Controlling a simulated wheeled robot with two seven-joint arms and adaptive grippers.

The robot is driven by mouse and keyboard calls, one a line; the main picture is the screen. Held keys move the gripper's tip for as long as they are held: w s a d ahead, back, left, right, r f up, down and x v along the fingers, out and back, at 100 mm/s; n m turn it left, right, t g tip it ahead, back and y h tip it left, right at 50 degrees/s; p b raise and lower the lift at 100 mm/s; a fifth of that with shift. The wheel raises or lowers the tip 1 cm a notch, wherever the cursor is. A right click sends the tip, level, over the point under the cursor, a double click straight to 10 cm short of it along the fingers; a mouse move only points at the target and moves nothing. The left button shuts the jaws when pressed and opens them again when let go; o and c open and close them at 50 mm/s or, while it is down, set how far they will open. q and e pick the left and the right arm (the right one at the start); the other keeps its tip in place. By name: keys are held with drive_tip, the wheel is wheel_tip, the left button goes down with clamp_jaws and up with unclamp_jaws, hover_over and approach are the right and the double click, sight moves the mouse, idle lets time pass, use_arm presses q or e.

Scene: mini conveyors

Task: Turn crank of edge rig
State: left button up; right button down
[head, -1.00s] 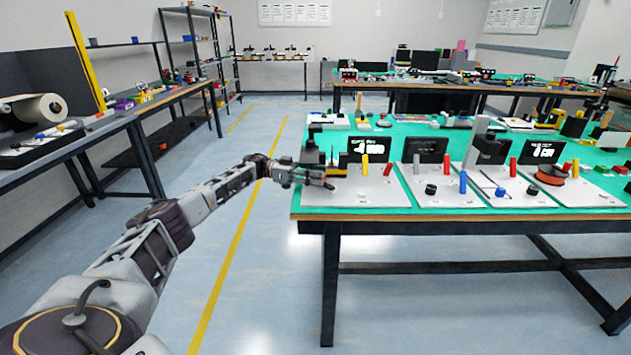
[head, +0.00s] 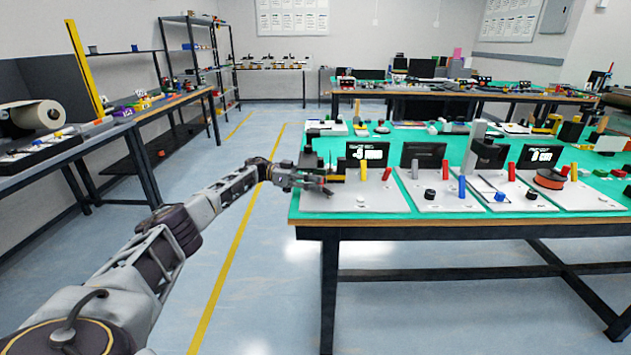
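The edge rig is the leftmost light grey plate (head: 385,202) at the table's left corner. It carries a dark display (head: 367,155) with white digits, a yellow post (head: 363,168), a red peg (head: 387,174) and a dark block tower (head: 309,156) at its left end. My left gripper (head: 328,187) reaches in from the left, over the plate's left part, just in front of the tower. I cannot make out the crank; the gripper covers that area. Its fingers are small and dark, so contact or grip cannot be told. My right gripper is out of view.
More plates with displays and pegs stand to the right, one with a blue post (head: 462,189) and one with an orange-topped spool (head: 549,179). The green-topped table (head: 302,203) has a wooden front edge. The floor to its left is clear.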

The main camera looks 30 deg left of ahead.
use_arm(q)
drive_tip(key=shift+s+a+f, duration=0.1)
drive_tip(key=shift+a+f, duration=0.05)
drive_tip(key=shift+v, duration=3.05)
drive_tip(key=shift+a, duration=0.45)
drive_tip(key=shift+s+a, duration=0.1)
drive_tip(key=shift+a, duration=0.05)
